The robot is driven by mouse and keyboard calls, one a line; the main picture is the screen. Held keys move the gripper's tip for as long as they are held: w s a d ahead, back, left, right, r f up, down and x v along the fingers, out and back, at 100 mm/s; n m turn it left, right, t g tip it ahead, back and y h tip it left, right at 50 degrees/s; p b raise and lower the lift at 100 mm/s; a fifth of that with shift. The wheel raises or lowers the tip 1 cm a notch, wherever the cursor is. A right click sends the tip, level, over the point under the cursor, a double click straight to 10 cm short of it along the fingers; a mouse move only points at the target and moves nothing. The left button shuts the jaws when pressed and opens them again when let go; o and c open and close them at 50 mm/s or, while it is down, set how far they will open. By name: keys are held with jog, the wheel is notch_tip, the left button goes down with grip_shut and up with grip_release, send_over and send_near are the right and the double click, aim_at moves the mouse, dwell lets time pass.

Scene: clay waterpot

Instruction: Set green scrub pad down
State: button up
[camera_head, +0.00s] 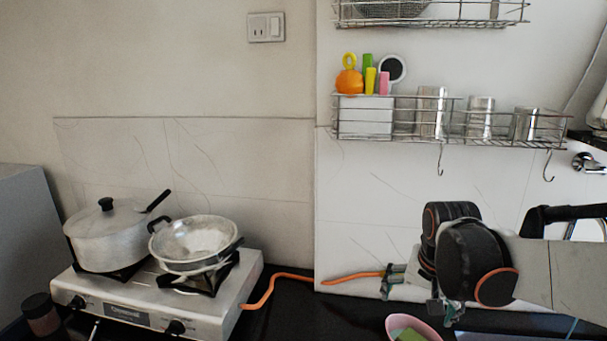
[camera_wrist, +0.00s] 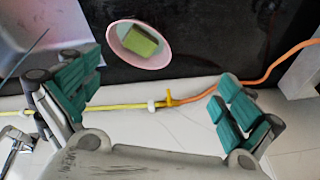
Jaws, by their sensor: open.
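The green scrub pad (camera_wrist: 141,40) lies inside a pink bowl (camera_wrist: 153,63) on the dark counter. In the head view, part of the green pad (camera_head: 408,335) shows in the pink bowl (camera_head: 430,325) at the bottom edge, cut off by the frame. My gripper (camera_wrist: 158,100) is open, with its two green-padded fingers spread wide and nothing between them. In the head view my gripper (camera_head: 415,296) is above and behind the bowl, near the white wall, apart from the pad.
An orange hose (camera_head: 290,276) runs along the wall behind my gripper. A gas stove (camera_head: 135,312) with a lidded pot (camera_head: 105,240) and a pan (camera_head: 195,240) stands left. A wire rack (camera_head: 450,135) with hooks hangs above. A sink (camera_wrist: 45,40) lies beside the bowl.

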jog(key=s+a+r+n+t, duration=0.1)
jog(key=s+a+n+t, duration=0.1)
jog(key=s, duration=0.6)
jog(key=s+a+r+n+t, duration=0.1)
jog(key=s+a+n, duration=0.2)
jog(key=s, duration=0.5)
jog(key=shift+a+r+n+t, duration=0.15)
jog(key=shift+r+n+t, duration=0.25)
jog(key=shift+n, duration=0.1)
jog(key=shift+w+f, duration=0.1)
dwell(0.5)
